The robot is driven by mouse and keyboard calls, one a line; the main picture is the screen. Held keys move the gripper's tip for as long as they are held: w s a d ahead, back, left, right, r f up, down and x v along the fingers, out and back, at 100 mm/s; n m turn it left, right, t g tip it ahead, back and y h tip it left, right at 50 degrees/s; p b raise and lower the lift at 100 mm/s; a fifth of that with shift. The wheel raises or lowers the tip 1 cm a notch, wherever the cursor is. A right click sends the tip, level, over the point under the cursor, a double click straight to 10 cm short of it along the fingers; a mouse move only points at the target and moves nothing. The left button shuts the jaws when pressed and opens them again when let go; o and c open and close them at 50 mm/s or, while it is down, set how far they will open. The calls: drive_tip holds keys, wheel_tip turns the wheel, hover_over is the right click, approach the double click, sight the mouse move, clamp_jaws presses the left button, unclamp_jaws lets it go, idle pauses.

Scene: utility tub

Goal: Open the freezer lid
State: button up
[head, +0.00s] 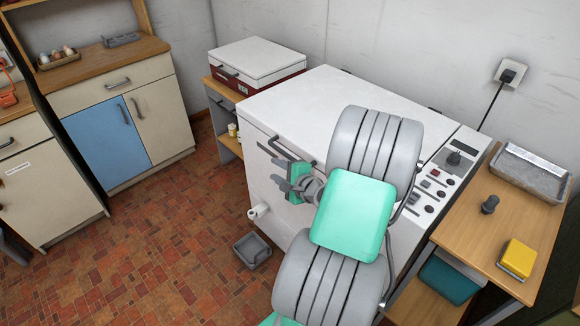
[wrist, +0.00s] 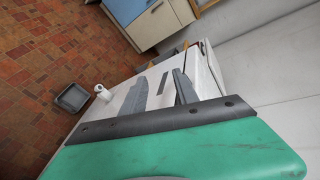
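The white chest freezer has its lid (head: 300,100) shut. The dark bar handle (head: 284,150) is at the lid's front edge. My gripper (head: 286,182) is in front of the freezer, just below the handle in the head view, and looks empty. In the wrist view my gripper (wrist: 160,92) has its two grey fingers apart, with a short dark bar, apparently the handle (wrist: 163,83), between them. I cannot tell whether the fingers touch it. My arm hides part of the freezer's front and right side.
A control panel (head: 430,185) is at the freezer's right. A wooden table (head: 480,235) with a metal tray (head: 532,170) and yellow item (head: 518,257) stands beside it. A red-and-white box (head: 257,62) is behind left. A grey bin (head: 252,250) is on the otherwise clear floor.

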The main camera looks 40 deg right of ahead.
sight(290, 156)
drive_tip(key=s+d+f+m+h, duration=0.1)
drive_tip(key=s+d+m+h, duration=0.25)
drive_tip(key=d+m, duration=0.2)
drive_tip(key=shift+n+t, duration=0.35)
drive_tip(key=shift+t, duration=0.15)
drive_tip(key=x, duration=0.8)
drive_tip(key=shift+s+d, duration=0.15)
drive_tip(key=shift+d, duration=0.2)
clamp_jaws()
